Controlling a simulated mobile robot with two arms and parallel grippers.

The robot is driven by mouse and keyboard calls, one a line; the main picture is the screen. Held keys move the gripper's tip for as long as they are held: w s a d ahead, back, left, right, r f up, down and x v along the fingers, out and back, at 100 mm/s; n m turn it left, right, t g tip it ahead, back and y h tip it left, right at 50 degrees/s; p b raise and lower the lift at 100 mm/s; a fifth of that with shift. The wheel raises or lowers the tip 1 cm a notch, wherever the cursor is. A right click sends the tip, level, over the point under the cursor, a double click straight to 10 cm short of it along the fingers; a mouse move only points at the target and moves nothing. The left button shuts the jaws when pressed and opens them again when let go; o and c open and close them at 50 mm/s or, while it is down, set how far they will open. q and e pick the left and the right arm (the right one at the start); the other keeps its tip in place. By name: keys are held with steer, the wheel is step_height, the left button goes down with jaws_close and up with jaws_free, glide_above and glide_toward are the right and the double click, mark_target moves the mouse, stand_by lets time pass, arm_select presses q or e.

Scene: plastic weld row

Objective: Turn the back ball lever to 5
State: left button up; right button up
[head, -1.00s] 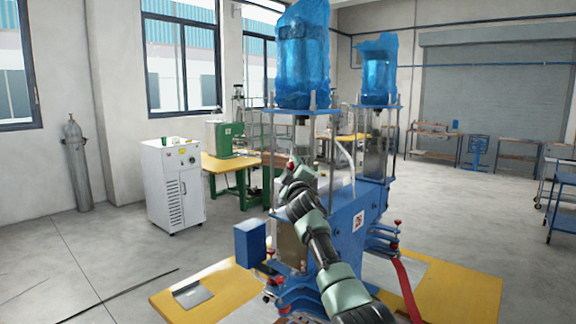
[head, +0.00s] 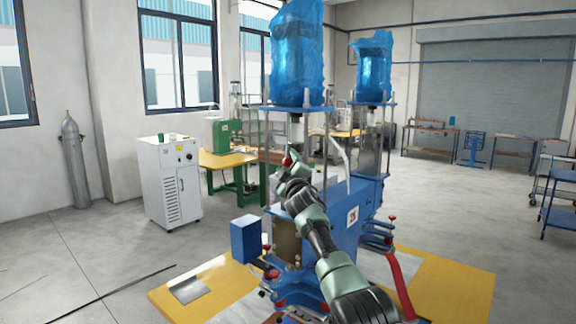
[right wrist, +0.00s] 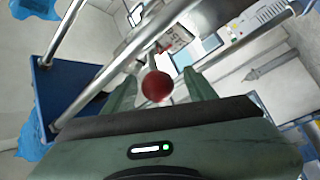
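The ball lever's red ball (right wrist: 156,86) shows in the right wrist view, in front of the space between my right gripper's two green fingers (right wrist: 160,80). The fingers are spread, with a gap on each side of the ball. A thin pale rod and a small printed plate (right wrist: 176,40) show behind it; I cannot read the lever's setting. In the head view the red ball (head: 286,161) is a small spot beside my right gripper (head: 289,168), on the front of the blue welding machine (head: 345,220). My left gripper is not in view.
Metal posts (right wrist: 125,65) and a blue plate (right wrist: 62,98) stand close to the right gripper's left side. Blue-wrapped cylinders (head: 297,55) top the machine. A blue box (head: 247,238) and yellow table (head: 450,280) are lower down. Open floor lies to the left.

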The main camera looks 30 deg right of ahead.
steer(key=shift+s, duration=0.75)
steer(key=b+v, duration=0.2)
steer(key=v, duration=0.4)
steer(key=shift+a+f, duration=0.25)
steer(key=shift+a, duration=0.1)
steer(key=shift+c, duration=0.3)
